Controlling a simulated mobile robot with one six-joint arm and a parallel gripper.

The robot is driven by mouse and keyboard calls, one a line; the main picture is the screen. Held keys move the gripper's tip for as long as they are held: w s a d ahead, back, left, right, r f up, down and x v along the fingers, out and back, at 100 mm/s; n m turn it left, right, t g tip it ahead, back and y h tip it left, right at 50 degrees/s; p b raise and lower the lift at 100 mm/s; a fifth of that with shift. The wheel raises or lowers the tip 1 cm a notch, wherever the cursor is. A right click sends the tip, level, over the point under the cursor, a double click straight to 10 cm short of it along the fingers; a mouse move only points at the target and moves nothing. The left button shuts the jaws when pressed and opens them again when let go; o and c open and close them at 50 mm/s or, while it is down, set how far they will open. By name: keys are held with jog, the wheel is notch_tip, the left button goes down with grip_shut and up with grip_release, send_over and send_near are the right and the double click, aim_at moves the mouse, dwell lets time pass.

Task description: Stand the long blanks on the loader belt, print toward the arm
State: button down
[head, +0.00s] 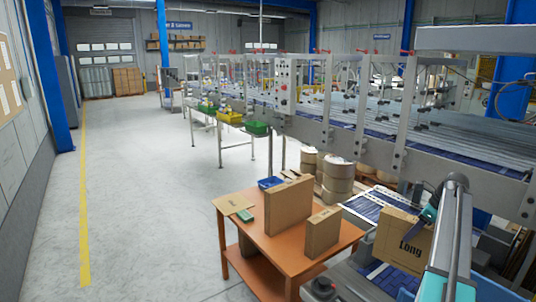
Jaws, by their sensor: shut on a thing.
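A brown cardboard blank (402,240) with "Long" printed on the face toward me is at the right, over the blue loader belt (392,282). It looks roughly upright and a little tilted. My gripper (430,212) is shut on its upper right edge; my arm hides its right end, and I cannot tell whether its lower edge touches the belt. A large brown blank or stack (289,206) and a smaller one (322,233) stand on the orange table (277,242); no print shows on them.
A flat cardboard piece (232,204), a green object (245,215) and a blue bin (270,183) lie on the table. Brown rolls (338,178) stand behind it. The machine frame (400,145) runs along the right. The floor at left is clear.

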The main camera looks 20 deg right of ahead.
jog(key=w+a+f+n+g+y+b, duration=0.15)
jog(key=w+a, duration=0.35)
jog(key=a, duration=0.6)
jog(key=w+a+f+n+b, duration=0.25)
jog(key=w+a, duration=0.25)
jog(key=a, duration=0.6)
jog(key=w+a+f+n+b, duration=0.1)
jog(key=w+a+f+n, duration=0.3)
jog(key=a, duration=0.8)
jog(key=s+a+f+n+g+b, duration=0.1)
jog(key=a+n, duration=0.1)
jog(key=a, duration=0.8)
jog(key=a+f+n+g+b, duration=0.2)
jog(key=a, duration=0.8)
jog(key=s+a+n+g, duration=0.2)
jog(key=s+a+n, duration=0.3)
jog(key=s+n, duration=0.2)
jog(key=shift+s+a+f+n, duration=0.2)
jog(key=shift+s+n, duration=0.2)
jog(key=shift+n, duration=0.1)
jog(key=shift+s, duration=0.1)
